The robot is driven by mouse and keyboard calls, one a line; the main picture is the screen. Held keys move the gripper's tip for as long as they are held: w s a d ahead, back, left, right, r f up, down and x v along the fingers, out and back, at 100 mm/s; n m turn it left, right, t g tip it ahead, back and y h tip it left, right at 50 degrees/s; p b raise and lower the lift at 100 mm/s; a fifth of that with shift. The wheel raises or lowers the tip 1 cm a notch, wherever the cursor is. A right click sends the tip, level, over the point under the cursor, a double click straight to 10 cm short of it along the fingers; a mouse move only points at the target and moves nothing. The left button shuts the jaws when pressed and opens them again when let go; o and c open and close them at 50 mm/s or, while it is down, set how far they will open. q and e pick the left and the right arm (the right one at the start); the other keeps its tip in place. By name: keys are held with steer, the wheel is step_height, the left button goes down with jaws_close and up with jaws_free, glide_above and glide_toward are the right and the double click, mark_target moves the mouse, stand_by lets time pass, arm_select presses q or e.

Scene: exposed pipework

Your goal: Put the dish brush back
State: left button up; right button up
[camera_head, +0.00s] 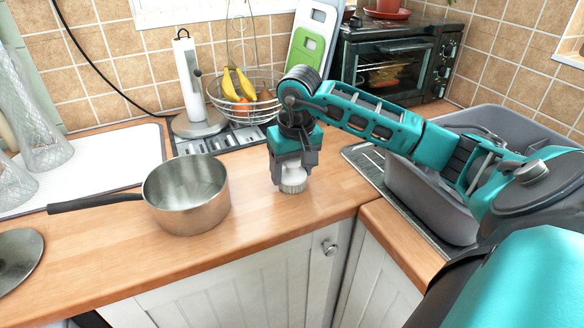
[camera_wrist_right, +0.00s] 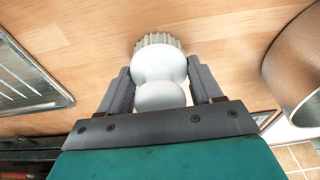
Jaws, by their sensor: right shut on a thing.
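The dish brush (camera_wrist_right: 158,62) is white with a rounded handle and a ring of pale bristles. My right gripper (camera_head: 291,172) is shut on its handle, one finger on each side in the right wrist view (camera_wrist_right: 162,92). In the head view the brush's bristle end (camera_head: 293,184) points down at the wooden counter, right of the saucepan. I cannot tell whether the bristles touch the counter. My left gripper is not in view.
A steel saucepan (camera_head: 186,195) stands left of the brush. A metal drainer (camera_head: 369,165) and a grey basin (camera_head: 415,196) lie to the right. Behind are a fruit basket (camera_head: 222,103), a paper towel holder (camera_head: 200,124) and a toaster oven (camera_head: 398,65). The counter's front middle is clear.

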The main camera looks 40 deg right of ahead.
steer(key=shift+f, duration=0.25)
steer(key=o, duration=0.9)
steer(key=shift+r, duration=0.1)
steer(key=shift+o, duration=0.2)
steer(key=r, duration=0.4)
steer(key=s+r, duration=0.1)
steer(key=r, duration=0.7)
steer(key=shift+s+a+r, duration=0.15)
steer(key=shift+s+a, duration=0.1)
steer(key=shift+s, duration=0.1)
